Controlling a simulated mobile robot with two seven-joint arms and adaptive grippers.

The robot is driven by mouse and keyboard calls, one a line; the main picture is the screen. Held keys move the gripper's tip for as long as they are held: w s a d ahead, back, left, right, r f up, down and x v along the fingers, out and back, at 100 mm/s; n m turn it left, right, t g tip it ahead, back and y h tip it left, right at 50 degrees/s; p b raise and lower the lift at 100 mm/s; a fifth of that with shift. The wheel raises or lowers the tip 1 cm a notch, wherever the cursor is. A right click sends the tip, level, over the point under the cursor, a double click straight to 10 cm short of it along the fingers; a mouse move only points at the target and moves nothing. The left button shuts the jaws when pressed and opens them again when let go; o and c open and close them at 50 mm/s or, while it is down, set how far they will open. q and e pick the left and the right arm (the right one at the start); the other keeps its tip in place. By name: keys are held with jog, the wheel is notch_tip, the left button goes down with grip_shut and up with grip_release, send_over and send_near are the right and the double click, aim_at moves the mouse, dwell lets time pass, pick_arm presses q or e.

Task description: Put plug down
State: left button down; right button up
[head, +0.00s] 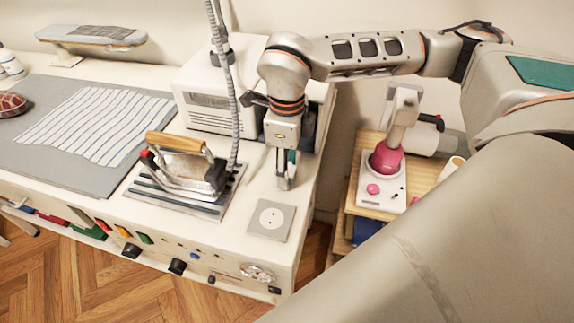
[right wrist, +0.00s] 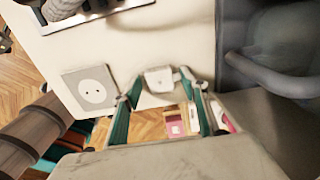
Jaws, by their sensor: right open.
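The plug (right wrist: 160,79) is a small pale block in the right wrist view. It appears to lie on the white worktop near its edge, between the tips of my right gripper (right wrist: 161,87). The fingers are apart; whether one touches the plug I cannot tell. In the head view my right gripper (head: 285,182) points down at the worktop's right end, just behind the socket plate, and the plug cannot be made out there. My left gripper is not in view.
The grey socket plate (head: 271,220) is set near the front right corner of the white worktop (head: 225,255). An iron (head: 185,168) stands on a striped rest to the left. A white boxy unit (head: 205,95) is behind. A wooden stand (head: 362,212) is to the right.

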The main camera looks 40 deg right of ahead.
jog(key=shift+r, duration=0.35)
notch_tip(320, 180, up, 12)
jog(key=p, duration=0.1)
jog(key=shift+r, duration=0.25)
dwell(0.4)
